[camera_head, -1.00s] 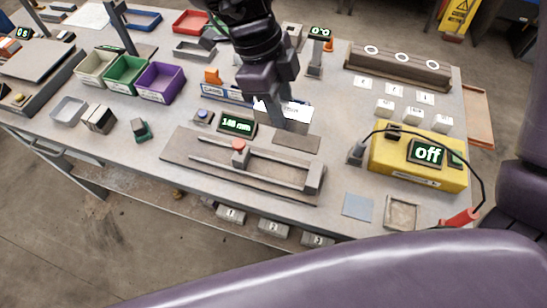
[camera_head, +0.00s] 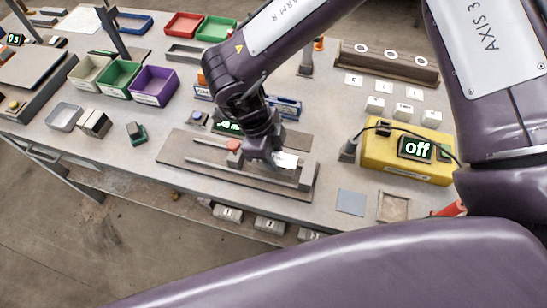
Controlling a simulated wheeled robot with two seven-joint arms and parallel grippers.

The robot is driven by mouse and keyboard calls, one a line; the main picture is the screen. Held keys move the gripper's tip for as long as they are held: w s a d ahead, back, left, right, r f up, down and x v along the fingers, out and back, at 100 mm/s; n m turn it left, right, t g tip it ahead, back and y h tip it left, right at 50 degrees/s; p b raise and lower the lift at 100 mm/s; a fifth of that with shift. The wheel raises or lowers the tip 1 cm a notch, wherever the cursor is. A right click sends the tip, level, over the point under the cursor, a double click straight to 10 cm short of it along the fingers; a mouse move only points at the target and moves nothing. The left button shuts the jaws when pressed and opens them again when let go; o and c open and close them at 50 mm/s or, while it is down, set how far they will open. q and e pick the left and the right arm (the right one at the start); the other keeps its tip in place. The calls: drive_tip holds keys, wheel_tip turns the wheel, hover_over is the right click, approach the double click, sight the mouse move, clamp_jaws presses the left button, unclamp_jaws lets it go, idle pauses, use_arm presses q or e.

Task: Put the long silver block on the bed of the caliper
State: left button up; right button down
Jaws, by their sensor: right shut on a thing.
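The caliper (camera_head: 178,152) is a long brown-grey plate with two rails, a slider with a red knob (camera_head: 234,145) and a fixed stop (camera_head: 306,176) at its right end. My right gripper (camera_head: 273,157) is over the right half of its bed, between the knob and the stop. It is shut on the long silver block (camera_head: 287,160), whose pale right end shows beside the fingers. The gripper hides the rest of the block. I cannot tell whether the block touches the bed. My left gripper is not in view.
The caliper's green display (camera_head: 228,128) is partly hidden behind my right wrist. A yellow tester (camera_head: 385,165) reading "off" stands to the right with a cable. Colored bins (camera_head: 152,87) stand at the left. A blue-grey square pad (camera_head: 351,202) lies near the front edge.

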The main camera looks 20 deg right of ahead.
wheel_tip(320, 180, down, 2)
drive_tip(key=shift+f, duration=0.35)
drive_tip(key=shift+f, duration=0.1)
drive_tip(key=c, duration=1)
unclamp_jaws()
drive_tip(key=shift+w+a+r, duration=0.1)
drive_tip(key=shift+r, duration=0.25)
drive_tip(key=b+v, duration=0.2)
drive_tip(key=v, duration=0.9)
drive_tip(key=shift+a+r, duration=0.1)
drive_tip(key=shift+r, duration=0.15)
